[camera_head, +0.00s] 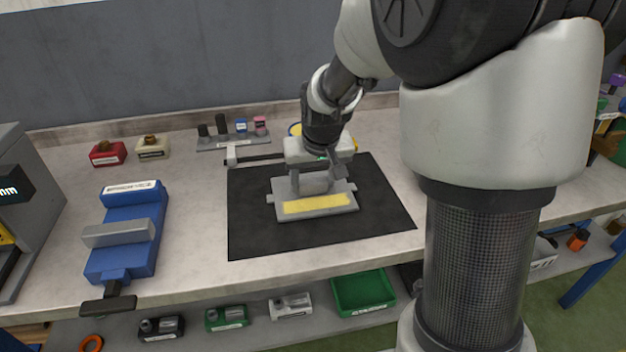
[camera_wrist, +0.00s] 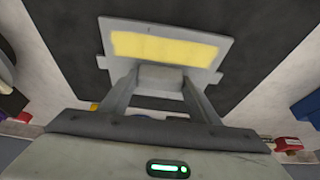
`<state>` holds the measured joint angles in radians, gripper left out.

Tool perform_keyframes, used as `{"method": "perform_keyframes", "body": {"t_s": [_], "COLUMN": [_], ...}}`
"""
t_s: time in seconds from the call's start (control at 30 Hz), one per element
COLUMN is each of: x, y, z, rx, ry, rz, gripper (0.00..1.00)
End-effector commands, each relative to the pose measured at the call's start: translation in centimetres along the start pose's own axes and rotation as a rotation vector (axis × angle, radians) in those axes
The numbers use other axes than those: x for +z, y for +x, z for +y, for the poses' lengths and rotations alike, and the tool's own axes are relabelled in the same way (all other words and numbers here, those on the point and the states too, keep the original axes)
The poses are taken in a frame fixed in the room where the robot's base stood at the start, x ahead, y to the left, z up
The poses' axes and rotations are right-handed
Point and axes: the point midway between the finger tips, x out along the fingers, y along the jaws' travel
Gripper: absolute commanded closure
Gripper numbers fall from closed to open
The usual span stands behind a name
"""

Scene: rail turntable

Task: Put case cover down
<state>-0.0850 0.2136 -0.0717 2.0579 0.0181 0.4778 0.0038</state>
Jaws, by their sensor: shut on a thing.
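The case cover (camera_head: 290,214) is a flat grey plate with a yellow strip and small side tabs. In the head view it is at the middle of the black mat (camera_head: 255,235), lying on it or just above it; I cannot tell which. My gripper (camera_head: 315,187) points down over the cover, with its fingers shut on a raised grey block in the cover's middle. In the wrist view the cover (camera_wrist: 225,50) shows between and beyond the fingers (camera_wrist: 158,85), with the black mat behind it. The cover's underside is hidden.
A blue vise (camera_head: 125,235) stands left on the workbench. A green tray (camera_head: 362,292) is on the shelf below. The mat's front is clear.

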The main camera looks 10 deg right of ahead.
Motion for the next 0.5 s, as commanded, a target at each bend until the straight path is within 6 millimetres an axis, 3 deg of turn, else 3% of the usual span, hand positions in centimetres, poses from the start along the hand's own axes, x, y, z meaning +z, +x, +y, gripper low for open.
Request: {"method": "perform_keyframes", "body": {"t_s": [0.1,0.13,0.2,0.23,0.5], "x": [0.02,0.11,0.10,0.10,0.06], "y": [0.30,0.29,0.25,0.25,0.18], "z": [0.00,0.00,0.00,0.00,0.00], "rx": [0.000,0.000,0.000,0.000,0.000], "ry": [0.000,0.000,0.000,0.000,0.000], "rz": [0.003,0.000,0.000,0.000,0.000], "gripper": [0.84,0.41,0.29,0.25,0.25]}}
